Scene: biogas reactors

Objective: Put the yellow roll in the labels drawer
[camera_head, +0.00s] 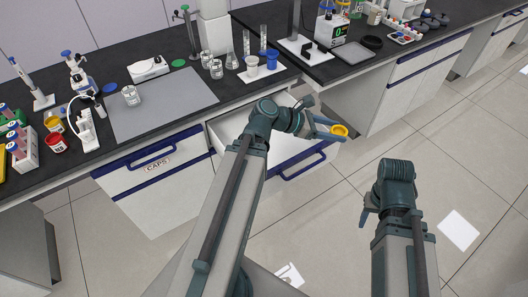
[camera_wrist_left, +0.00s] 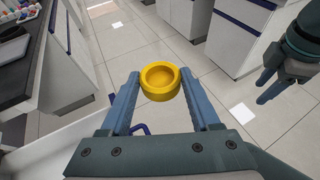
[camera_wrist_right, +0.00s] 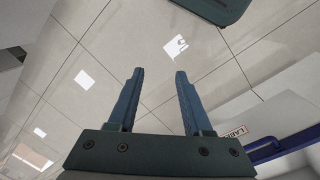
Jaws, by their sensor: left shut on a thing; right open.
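The yellow roll (camera_head: 339,130) is held between the fingertips of my left gripper (camera_head: 328,127). It shows as a round ring with a hollow middle in the left wrist view (camera_wrist_left: 160,81). An open white drawer (camera_head: 294,166) with a blue handle juts from the bench, and my left arm crosses in front of it. The roll is near the drawer's right end. In the right wrist view, a label reading LABELS, partly cut off, is on the drawer front (camera_wrist_right: 222,142). My right gripper (camera_wrist_right: 153,75) is open and empty over the floor.
A closed drawer marked CAPS (camera_head: 150,172) is to the left. The tiled floor in front is clear.

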